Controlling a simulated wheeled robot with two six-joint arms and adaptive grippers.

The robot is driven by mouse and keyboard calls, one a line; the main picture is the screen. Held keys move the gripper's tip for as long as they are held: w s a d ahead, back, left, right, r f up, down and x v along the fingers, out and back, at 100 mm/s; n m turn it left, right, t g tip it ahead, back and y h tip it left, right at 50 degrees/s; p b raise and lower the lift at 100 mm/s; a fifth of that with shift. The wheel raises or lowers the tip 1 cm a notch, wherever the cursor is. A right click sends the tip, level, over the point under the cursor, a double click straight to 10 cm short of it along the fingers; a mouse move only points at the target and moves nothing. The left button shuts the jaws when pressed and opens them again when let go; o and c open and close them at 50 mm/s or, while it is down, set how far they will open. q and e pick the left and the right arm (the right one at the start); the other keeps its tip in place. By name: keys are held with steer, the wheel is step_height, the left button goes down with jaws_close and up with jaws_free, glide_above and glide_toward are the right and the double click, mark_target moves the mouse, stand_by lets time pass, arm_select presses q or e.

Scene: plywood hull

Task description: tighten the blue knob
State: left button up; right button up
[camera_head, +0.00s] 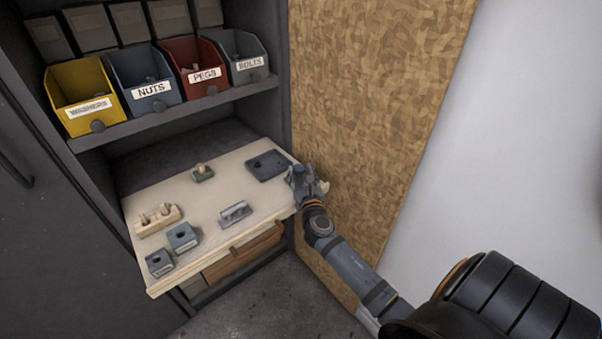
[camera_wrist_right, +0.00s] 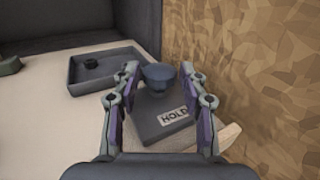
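The blue knob (camera_wrist_right: 158,76) is dark blue and round. It stands on top of a grey block (camera_wrist_right: 162,130) labelled "HOLD" near the right end of the worktop. My right gripper (camera_wrist_right: 159,70) is open, with one finger on each side of the knob and small gaps seemingly left between. The knob's far side and lower part are hidden, so I cannot tell how far it is screwed in. In the head view my right gripper (camera_head: 298,173) is at the worktop's right edge and covers the knob and most of the block. My left gripper is not in view.
The pale worktop (camera_head: 218,185) holds a dark tray (camera_head: 268,165), a green block with a peg (camera_head: 203,173), a grey bracket (camera_head: 235,213), a wooden peg block (camera_head: 158,219) and two blue-grey blocks. A plywood wall (camera_head: 370,110) stands close on the right. Labelled bins (camera_head: 150,80) sit above.

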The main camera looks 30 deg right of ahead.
steer(key=shift+o, duration=1)
steer(key=shift+s+a, duration=0.1)
steer(key=shift+s, duration=0.1)
steer(key=v, duration=1.1)
steer(key=shift+s, duration=0.3)
steer(key=shift+a, duration=0.1)
